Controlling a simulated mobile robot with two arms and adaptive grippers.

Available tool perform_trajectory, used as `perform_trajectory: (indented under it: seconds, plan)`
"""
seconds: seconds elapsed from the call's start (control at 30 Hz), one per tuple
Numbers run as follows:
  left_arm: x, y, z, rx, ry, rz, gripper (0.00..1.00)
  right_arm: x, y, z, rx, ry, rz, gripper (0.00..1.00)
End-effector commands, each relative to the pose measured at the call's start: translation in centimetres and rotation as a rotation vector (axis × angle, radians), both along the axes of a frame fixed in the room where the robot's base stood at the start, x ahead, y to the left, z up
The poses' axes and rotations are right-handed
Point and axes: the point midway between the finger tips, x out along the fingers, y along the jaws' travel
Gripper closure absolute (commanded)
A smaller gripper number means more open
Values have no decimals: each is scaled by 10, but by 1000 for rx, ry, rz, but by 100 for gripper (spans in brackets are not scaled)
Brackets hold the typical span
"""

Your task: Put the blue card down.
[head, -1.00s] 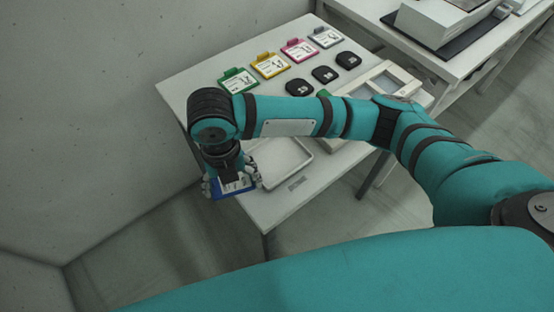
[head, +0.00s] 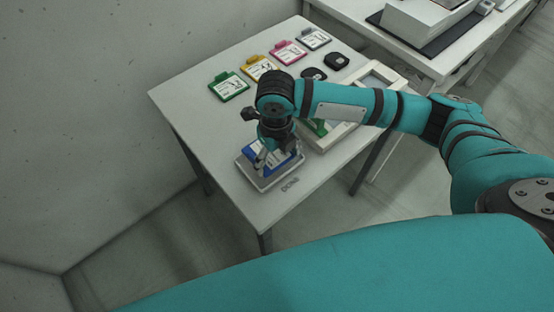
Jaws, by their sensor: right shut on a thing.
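The blue card (head: 258,160) is in my right gripper (head: 277,158), whose fingers are shut on it. The card has a white label and is over a shallow white tray (head: 262,185) near the table's front edge. I cannot tell whether the card touches the tray floor. The gripper points down and hides part of the card and the tray. My left gripper is not in view.
Green (head: 229,86), yellow (head: 257,67), pink (head: 288,52) and grey (head: 313,39) cards lie in a row along the table's (head: 185,98) back. Black pads (head: 336,61) lie in front of them. A white framed tray (head: 384,77) is at the right. The left table area is clear.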

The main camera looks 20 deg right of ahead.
Motion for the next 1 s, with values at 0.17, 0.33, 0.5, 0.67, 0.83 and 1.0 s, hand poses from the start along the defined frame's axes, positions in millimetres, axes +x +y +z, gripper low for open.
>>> perform_trajectory:
  seconds: [0.17, 0.33, 0.5, 0.67, 0.83, 1.0]
  plan:
    - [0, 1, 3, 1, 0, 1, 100, 0, -3, -9, -1, 3, 0, 53]
    - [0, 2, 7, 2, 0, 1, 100, 0, -3, -32, -1, 2, 0, 53]
    - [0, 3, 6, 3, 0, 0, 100, 1, -2, -36, 0, -1, 2, 53]
    - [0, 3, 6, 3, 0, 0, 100, 1, -2, -37, 0, 0, 1, 53]
    - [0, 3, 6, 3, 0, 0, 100, 1, -2, -38, 0, 0, 1, 5]
    - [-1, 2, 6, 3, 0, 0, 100, 1, -2, -38, 0, 0, 1, 5]
